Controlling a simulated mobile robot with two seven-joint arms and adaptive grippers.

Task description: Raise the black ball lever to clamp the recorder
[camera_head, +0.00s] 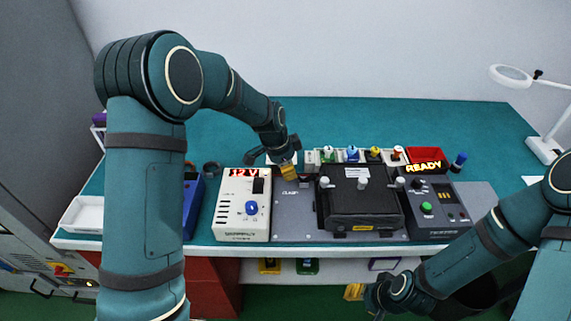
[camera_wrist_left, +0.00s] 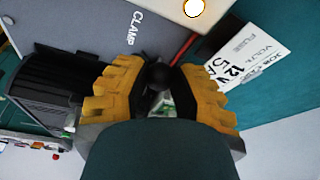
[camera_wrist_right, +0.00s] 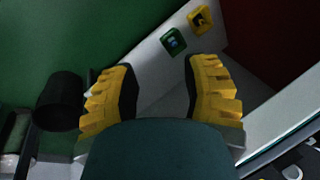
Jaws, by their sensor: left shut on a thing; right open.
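The black ball lever (camera_wrist_left: 158,76) shows in the left wrist view, its ball between the yellow fingers of my left gripper (camera_wrist_left: 160,90), which is shut on it. In the head view my left gripper (camera_head: 288,171) is at the clamp area left of the recorder, and the ball is hidden there. The recorder (camera_head: 360,202) is a black box on the grey fixture plate (camera_head: 291,228); it also shows in the left wrist view (camera_wrist_left: 55,95). My right gripper (camera_wrist_right: 160,85) is open and empty, low in front of the table's edge.
A cream power supply reading 12 V (camera_head: 243,205) stands left of the plate. A grey tester with a READY display (camera_head: 433,208) stands right. Several coloured plugs stand behind. The back of the table is clear.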

